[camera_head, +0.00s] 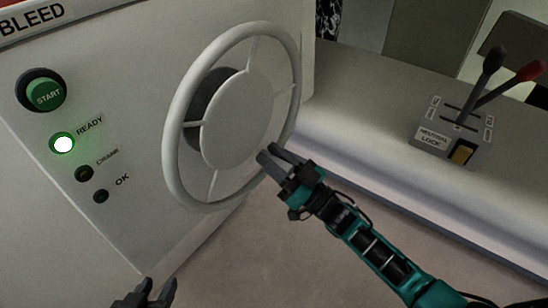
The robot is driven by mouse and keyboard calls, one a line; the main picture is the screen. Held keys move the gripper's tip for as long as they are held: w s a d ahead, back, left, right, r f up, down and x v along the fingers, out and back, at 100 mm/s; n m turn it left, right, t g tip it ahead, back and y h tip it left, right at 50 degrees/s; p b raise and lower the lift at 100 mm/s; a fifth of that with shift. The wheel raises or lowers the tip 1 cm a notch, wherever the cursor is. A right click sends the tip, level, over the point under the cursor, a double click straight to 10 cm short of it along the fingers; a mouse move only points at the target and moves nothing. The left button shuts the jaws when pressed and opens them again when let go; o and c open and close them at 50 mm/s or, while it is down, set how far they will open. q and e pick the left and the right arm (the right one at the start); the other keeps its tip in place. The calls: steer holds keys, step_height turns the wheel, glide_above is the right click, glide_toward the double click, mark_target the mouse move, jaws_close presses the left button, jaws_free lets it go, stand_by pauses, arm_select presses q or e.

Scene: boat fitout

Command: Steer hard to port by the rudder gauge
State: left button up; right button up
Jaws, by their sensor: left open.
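The pale grey steering wheel (240,121) stands on the white panel, with a round hub, thin spokes and a ring rim. My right gripper (269,154) comes in from the lower right, and its fingertips overlap the lower right part of the rim in the picture. Its two fingers lie close together; I cannot tell whether they touch or grip the rim. My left gripper (157,290) is at the bottom edge, below the panel, open, empty and apart from the wheel. No rudder gauge shows in this view.
Left of the wheel are a green START button (46,94), a lit READY lamp (64,144) and dark CRANK and OK lamps. On the white ledge at right is a NEUTRAL LOCK lever box (447,138) with black and red levers. Floor below the wheel is clear.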

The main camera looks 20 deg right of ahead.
arm_select(q)
steer(key=shift+a, duration=0.1)
arm_select(e)
jaws_close()
